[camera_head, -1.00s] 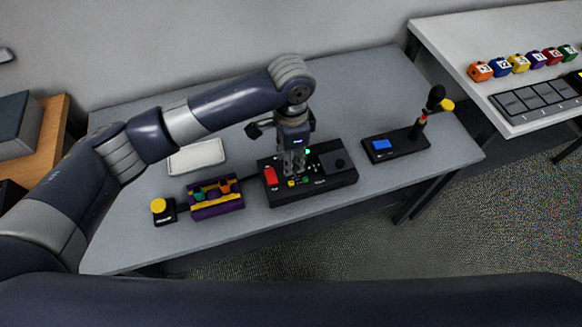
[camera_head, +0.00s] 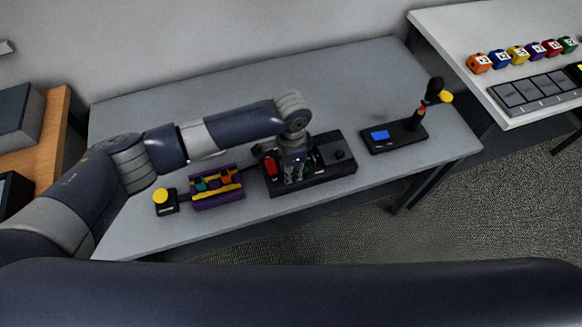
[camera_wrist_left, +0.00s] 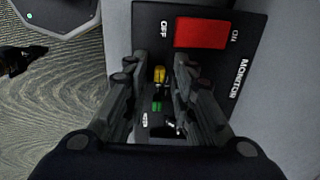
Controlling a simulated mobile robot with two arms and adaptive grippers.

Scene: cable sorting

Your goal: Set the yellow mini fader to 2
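The black control box (camera_head: 335,174) sits on the grey table. My left gripper (camera_head: 293,178) is pointed down over its front left part. In the left wrist view the yellow mini fader (camera_wrist_left: 159,75) shows between the two spread fingers of my left gripper (camera_wrist_left: 158,82). A green fader (camera_wrist_left: 157,106) is beside it, also between the fingers. I see a gap on both sides of the yellow fader, with no clear contact. In the head view the gripper hides the yellow fader. Its setting cannot be read. My right gripper is not in view.
A red monitor switch (camera_wrist_left: 202,34) is on the box near the fingers. A purple holder (camera_head: 216,201) and a yellow button (camera_head: 160,195) are to the left. Coloured numbered cubes (camera_head: 517,55) stand on a white table.

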